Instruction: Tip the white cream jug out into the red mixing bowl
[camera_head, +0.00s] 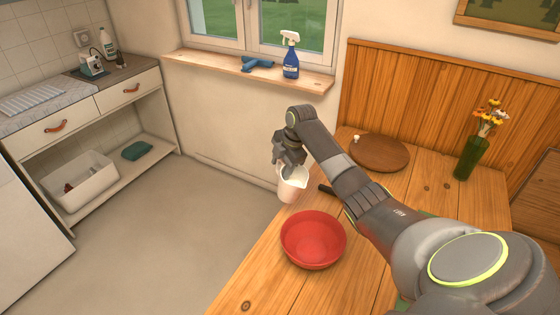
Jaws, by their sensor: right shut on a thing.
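The white cream jug (292,186) is in the grip of my right gripper (287,163), near the table's left edge. The gripper is shut on its upper part, and the jug looks slightly tilted. I cannot tell for sure whether the jug touches the table. The red mixing bowl (313,240) stands on the wooden table, nearer to me than the jug and a little to its right. The inside of the bowl looks empty. My left gripper is not in view.
A round wooden board (380,153) lies at the back of the table (290,290). A green vase with flowers (470,158) stands at the right. A dark handle (326,189) shows partly behind my right arm. A blue spray bottle (291,62) stands on the windowsill.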

